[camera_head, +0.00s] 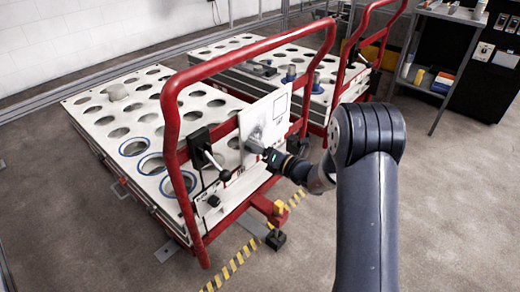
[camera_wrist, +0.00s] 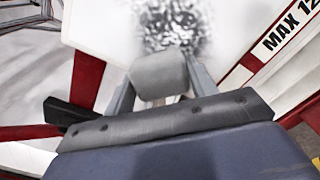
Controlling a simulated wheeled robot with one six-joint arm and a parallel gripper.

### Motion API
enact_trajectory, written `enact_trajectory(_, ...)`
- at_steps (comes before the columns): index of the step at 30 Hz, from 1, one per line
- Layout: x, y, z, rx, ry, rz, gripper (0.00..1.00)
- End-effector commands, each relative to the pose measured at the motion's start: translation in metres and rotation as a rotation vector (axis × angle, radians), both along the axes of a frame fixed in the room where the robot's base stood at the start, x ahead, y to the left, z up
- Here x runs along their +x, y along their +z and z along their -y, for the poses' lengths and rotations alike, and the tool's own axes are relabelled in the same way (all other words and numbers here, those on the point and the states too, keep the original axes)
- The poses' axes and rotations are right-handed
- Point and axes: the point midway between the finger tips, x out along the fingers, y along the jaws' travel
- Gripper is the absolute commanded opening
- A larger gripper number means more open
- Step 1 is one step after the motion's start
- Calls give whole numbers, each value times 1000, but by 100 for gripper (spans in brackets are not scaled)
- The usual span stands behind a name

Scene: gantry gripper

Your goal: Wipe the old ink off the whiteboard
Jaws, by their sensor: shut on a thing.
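The whiteboard (camera_head: 278,108) is a white panel fixed to the red handle frame of the near cart. In the wrist view, the whiteboard (camera_wrist: 105,28) fills the upper middle and carries a dark, mottled ink patch (camera_wrist: 185,30). A grey smudge of that ink also shows on the board in the head view. My gripper (camera_head: 258,146) is at the lower left of the board. It is shut on a grey, rounded block (camera_wrist: 160,75), seemingly an eraser, just below the ink patch. I cannot tell whether the block touches the board.
The near cart's red rail (camera_head: 172,120) and a black clamp lever (camera_head: 212,160) stand left of my gripper. The cart's white perforated top (camera_head: 95,97) lies behind. A second cart stands further back. A grey shelf (camera_head: 445,55) is at the upper right. Yellow-black tape (camera_head: 235,262) marks the floor.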

Motion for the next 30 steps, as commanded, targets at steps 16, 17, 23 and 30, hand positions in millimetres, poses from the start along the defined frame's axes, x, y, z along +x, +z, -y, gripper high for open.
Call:
enact_trajectory(16, 6, 0, -6, -1, 1, 0, 36)
enact_trajectory(17, 7, 0, -6, -1, -1, 0, 36)
enact_trajectory(23, 17, 0, 4, -1, -1, 1, 36)
enact_trajectory(30, 28, 0, 14, -1, 0, 1, 36)
